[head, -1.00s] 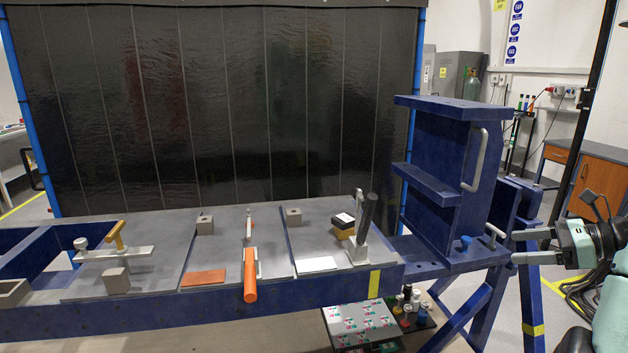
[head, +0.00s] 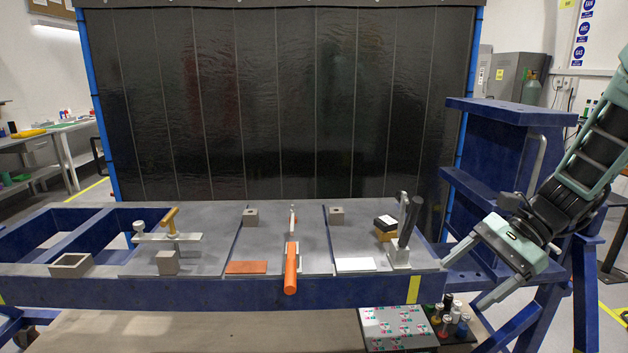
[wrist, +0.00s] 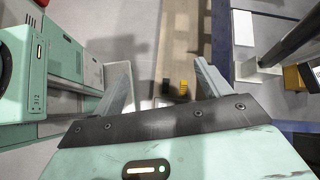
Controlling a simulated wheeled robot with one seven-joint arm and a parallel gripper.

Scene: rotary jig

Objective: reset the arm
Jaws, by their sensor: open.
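My gripper (head: 464,285) is at the right of the head view. Its pale green palm and two grey fingers point down and to the left, beside the right end of the blue bench. The fingers stand apart, with nothing seen between them. In the wrist view the open fingers (wrist: 160,78) hang over the floor. My arm (head: 590,165) comes down from the upper right edge, and part of it is out of the picture. The blue jig frame (head: 512,150) with a grey handle stands behind my gripper, which partly hides its lower part.
The blue bench (head: 200,292) bears clamps with an ochre (head: 170,220), an orange (head: 291,268) and a black handle (head: 410,222). A patterned box (head: 398,328) and several small bottles (head: 450,315) are below its right end. A dark curtain (head: 290,100) hangs behind.

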